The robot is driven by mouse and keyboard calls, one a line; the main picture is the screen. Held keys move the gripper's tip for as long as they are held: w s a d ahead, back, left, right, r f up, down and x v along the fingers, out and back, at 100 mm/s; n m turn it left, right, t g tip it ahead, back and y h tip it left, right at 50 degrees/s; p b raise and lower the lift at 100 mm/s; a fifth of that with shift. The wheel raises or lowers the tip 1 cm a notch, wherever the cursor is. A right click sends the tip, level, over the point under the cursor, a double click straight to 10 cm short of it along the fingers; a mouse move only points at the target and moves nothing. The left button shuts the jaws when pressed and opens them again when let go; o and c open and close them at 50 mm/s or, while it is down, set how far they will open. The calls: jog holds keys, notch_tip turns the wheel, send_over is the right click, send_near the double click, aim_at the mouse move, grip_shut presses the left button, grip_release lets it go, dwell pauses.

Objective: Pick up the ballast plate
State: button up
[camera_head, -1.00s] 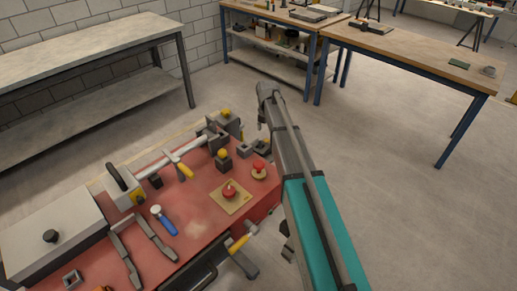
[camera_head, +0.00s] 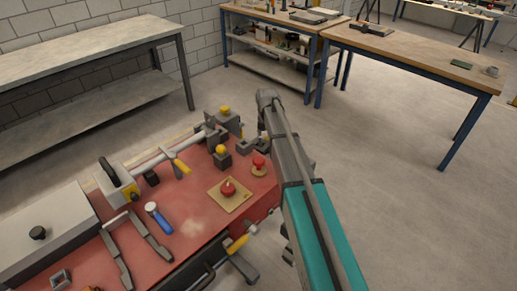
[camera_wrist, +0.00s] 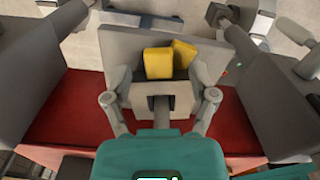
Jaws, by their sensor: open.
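No part is marked as the ballast plate, so I cannot tell for sure which it is. A square tan plate (camera_head: 229,205) with a red knob lies flat on the red bench top in the head view. In the wrist view a grey flat-faced piece (camera_wrist: 122,48) with two yellow blocks (camera_wrist: 158,62) lies beyond and between my fingers. My gripper (camera_wrist: 162,92) is open there, its two fingers spread, with nothing clearly held.
A bare workbench (camera_head: 80,52) stands behind left.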

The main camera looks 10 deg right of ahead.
dwell(0.5)
grip_shut()
